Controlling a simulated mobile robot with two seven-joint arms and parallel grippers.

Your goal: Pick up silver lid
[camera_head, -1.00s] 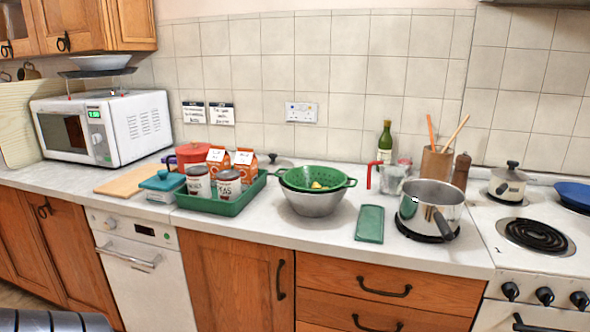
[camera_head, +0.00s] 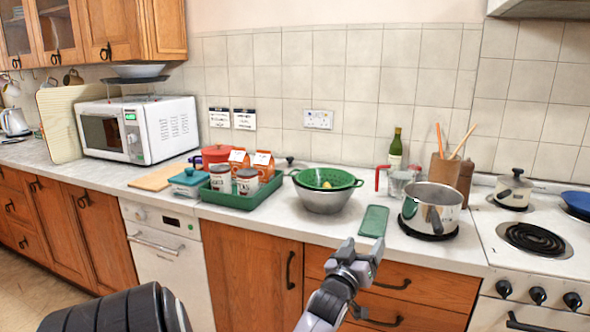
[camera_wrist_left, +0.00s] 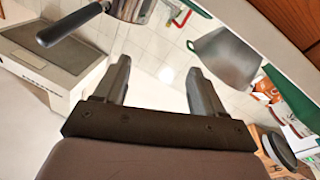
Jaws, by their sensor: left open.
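A silver lid with a dark knob (camera_head: 291,161) appears to lie at the back of the counter, mostly hidden behind the green colander (camera_head: 326,179). My left gripper (camera_head: 362,250) is open and empty, in front of the counter edge and below the green board. It is well apart from the lid, nearer to me. In the left wrist view my left gripper's two fingers (camera_wrist_left: 158,68) stand apart with nothing between them. I cannot make out the lid in that view. My right gripper is not in view.
The colander sits in a metal bowl (camera_head: 323,201). A green tray (camera_head: 239,206) with jars and cartons stands left of it. A green board (camera_head: 374,221), a steel pot (camera_head: 432,207) and a measuring jug (camera_head: 402,182) are to the right. The cooker (camera_head: 561,241) is far right.

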